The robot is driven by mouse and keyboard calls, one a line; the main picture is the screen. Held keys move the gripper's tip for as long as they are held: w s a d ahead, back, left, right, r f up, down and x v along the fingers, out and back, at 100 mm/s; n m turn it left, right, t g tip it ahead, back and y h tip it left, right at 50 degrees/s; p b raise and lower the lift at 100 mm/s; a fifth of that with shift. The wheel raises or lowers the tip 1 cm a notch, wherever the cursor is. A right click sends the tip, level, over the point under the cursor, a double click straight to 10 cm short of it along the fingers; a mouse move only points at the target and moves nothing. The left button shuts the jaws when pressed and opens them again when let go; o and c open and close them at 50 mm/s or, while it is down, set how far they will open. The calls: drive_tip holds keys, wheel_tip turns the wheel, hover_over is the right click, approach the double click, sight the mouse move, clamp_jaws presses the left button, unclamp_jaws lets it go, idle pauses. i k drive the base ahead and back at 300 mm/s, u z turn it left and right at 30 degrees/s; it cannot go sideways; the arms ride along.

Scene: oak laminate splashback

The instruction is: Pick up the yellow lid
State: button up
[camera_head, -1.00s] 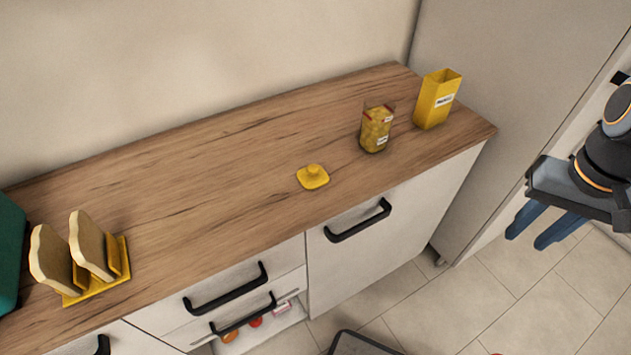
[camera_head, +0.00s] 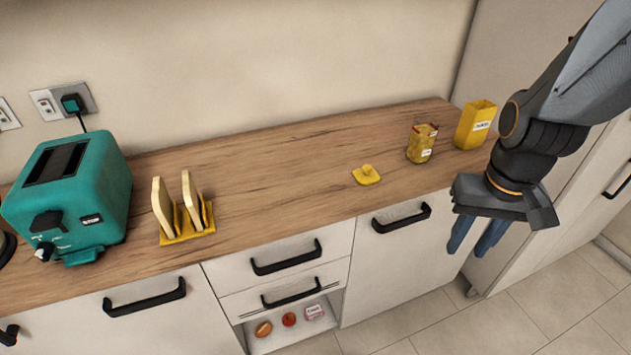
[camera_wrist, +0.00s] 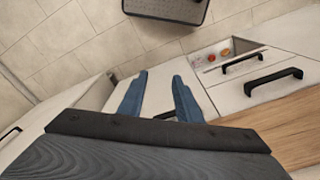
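The yellow lid (camera_head: 366,175) lies flat on the wooden countertop, a small square piece with a round knob on top. It is left of a clear jar with yellow contents (camera_head: 422,143). My gripper (camera_head: 474,248) hangs to the right of the lid, in front of the counter's right end, fingers pointing down and apart from the lid. In the wrist view my gripper's two blue fingers (camera_wrist: 158,95) are spread with nothing between them. The lid does not show in the wrist view.
A yellow open box (camera_head: 475,125) stands right of the jar. A yellow rack with bread slices (camera_head: 187,222) and a teal toaster (camera_head: 70,190) stand to the left. Black handles (camera_head: 401,217) jut from the cabinet fronts. An open lower compartment (camera_head: 290,322) holds small items. Counter around the lid is clear.

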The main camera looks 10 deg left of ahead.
sight(365, 175)
drive_tip(key=u, duration=0.6)
drive_tip(key=i, duration=0.5)
drive_tip(key=z, duration=0.3)
drive_tip(key=k, duration=0.6)
drive_tip(key=z, duration=1.35)
drive_tip(key=i, duration=0.75)
drive_tip(key=u, duration=1.45)
